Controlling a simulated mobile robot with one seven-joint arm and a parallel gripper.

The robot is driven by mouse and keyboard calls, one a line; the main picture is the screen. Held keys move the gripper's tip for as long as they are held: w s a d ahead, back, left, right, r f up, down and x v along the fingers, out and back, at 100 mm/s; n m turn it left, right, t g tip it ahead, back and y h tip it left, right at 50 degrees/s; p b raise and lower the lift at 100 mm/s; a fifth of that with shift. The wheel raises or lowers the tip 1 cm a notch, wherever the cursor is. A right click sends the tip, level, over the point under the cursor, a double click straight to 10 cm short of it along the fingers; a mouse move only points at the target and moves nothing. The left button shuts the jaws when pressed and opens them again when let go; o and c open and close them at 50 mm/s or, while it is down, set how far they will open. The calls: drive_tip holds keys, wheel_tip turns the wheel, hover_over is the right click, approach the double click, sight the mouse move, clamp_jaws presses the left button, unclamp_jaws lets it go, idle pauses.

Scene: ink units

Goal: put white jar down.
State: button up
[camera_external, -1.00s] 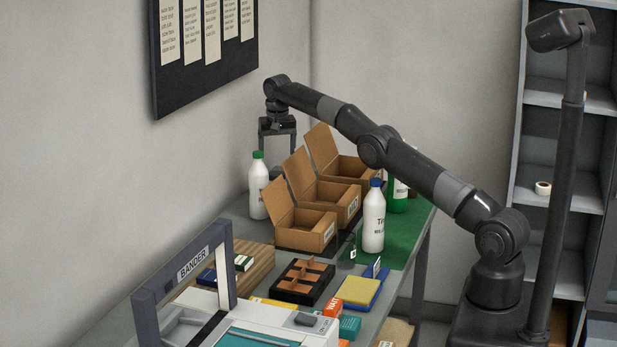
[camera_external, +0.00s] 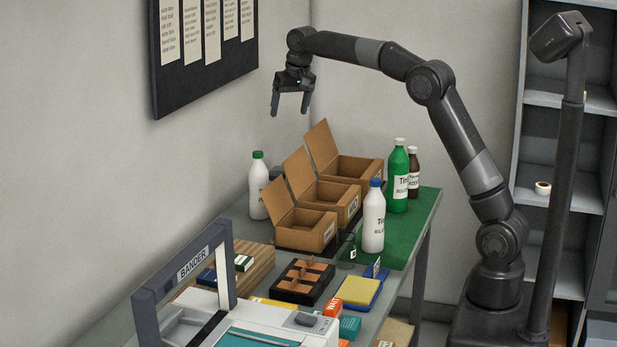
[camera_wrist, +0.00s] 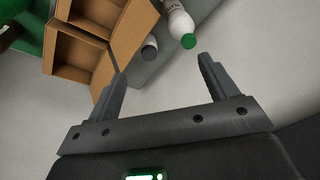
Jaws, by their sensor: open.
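My gripper (camera_external: 290,111) is open and empty, raised well above the back of the table with its fingers pointing down. In the wrist view its two fingers (camera_wrist: 161,68) are spread apart with nothing between them. A small pale cylinder with a dark top (camera_wrist: 149,48), likely the white jar, stands on the grey table beyond the fingers. It is between a cardboard box and a green-capped white bottle (camera_wrist: 178,20), apart from my gripper. In the external view it is mostly hidden; only a dark bit (camera_external: 275,173) shows between that bottle and the boxes.
Open cardboard boxes (camera_external: 313,231) stand in a row mid-table. A blue-capped white bottle (camera_external: 373,218), a green bottle (camera_external: 398,180) and a brown bottle (camera_external: 413,174) are right of them. A bander machine (camera_external: 185,270) is in front. The wall is close behind.

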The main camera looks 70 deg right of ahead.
drive_tip(key=s+a+r+n+t, duration=0.1)
drive_tip(key=s+a+n, duration=0.1)
drive_tip(key=s+a, duration=0.7)
drive_tip(key=s+a+r+n+t, duration=0.15)
drive_tip(key=s+a, duration=0.35)
drive_tip(key=s, duration=0.8)
drive_tip(key=s+a+f+n, duration=0.2)
drive_tip(key=s+f, duration=0.3)
drive_tip(key=s, duration=0.4)
drive_tip(key=s+a+f+n+y, duration=0.1)
drive_tip(key=s+a+f+n, duration=0.1)
drive_tip(key=s+f, duration=0.4)
drive_tip(key=s+a, duration=0.1)
drive_tip(key=s, duration=0.3)
drive_tip(key=shift+a+f, duration=0.25)
drive_tip(key=shift+a, duration=0.05)
